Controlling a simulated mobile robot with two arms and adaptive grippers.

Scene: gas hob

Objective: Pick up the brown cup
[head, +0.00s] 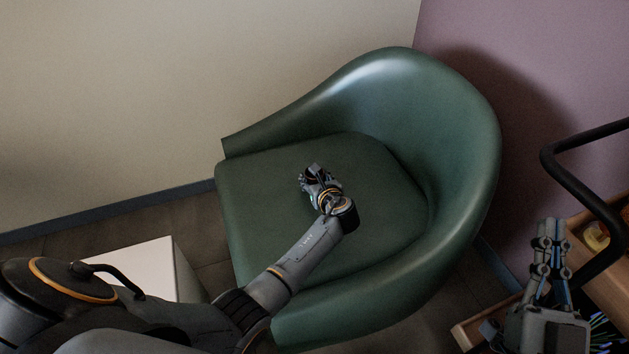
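No brown cup can be made out in the head view. My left gripper (312,173) is over the seat of a green armchair, small in the picture and seen from behind its wrist. No object shows in it, and its finger gap is not clear. My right gripper (548,228) is at the lower right, fingers pointing up the picture, beside a wooden shelf unit. Its two fingers look close together, with nothing visible between them. I cannot tell whether they are open or shut.
The green armchair (440,130) fills the middle, against beige and mauve walls. A white box-like surface (150,262) stands at the lower left. At the right are a wooden shelf unit (592,262), a black curved bar (572,187) and a partly hidden yellow-orange item (597,237).

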